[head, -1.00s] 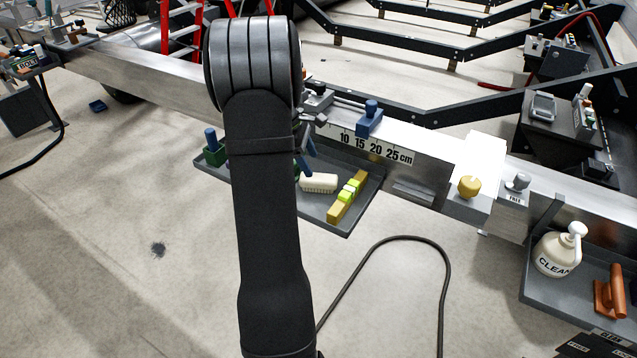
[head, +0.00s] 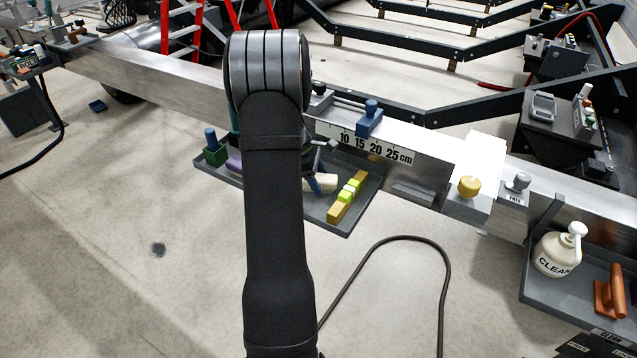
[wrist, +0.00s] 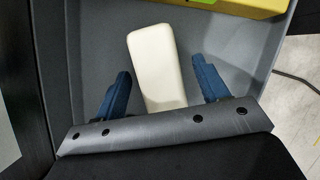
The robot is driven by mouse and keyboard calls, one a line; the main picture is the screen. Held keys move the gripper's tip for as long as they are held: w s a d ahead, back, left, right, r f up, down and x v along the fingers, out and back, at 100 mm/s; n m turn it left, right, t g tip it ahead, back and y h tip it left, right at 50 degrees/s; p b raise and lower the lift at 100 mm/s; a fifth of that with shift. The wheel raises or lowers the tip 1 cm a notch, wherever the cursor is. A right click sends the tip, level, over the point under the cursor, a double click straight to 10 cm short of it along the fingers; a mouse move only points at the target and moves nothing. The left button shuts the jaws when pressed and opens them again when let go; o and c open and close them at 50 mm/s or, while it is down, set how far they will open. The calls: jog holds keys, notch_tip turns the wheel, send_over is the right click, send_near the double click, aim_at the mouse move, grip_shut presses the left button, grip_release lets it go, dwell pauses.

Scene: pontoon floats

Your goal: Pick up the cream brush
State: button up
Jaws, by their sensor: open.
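The cream brush (head: 322,183) lies in the grey tray (head: 345,222) hung on the beam; my arm hides part of it in the head view. In the wrist view the cream brush (wrist: 158,68) shows as a pale block, its near end running down between the two blue fingers of my gripper (wrist: 162,85). The fingers stand apart, one on each side of the brush, with a gap on both sides. In the head view, a blue finger of my gripper (head: 314,185) shows beside the brush. Whether the fingers are at brush height I cannot tell.
A yellow level with bright green parts (head: 344,201) lies right of the brush in the same tray. A green block with a blue handle (head: 213,147) and a purple item (head: 234,164) are at the tray's left. The beam with a scale (head: 370,147) runs behind.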

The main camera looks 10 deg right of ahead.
aim_at(324, 177)
jog(key=shift+f, duration=0.25)
dwell(0.4)
jog(key=c, duration=1.2)
jog(key=shift+r, duration=0.1)
notch_tip(324, 177, up, 4)
jog(key=shift+r, duration=0.15)
jog(key=s+d+r, duration=0.2)
jog(key=s, duration=0.1)
jog(key=s+d+r, duration=0.2)
jog(key=s+d, duration=0.1)
jog(key=s+d+r, duration=0.2)
jog(key=s+r, duration=0.1)
jog(key=shift+d, duration=0.3)
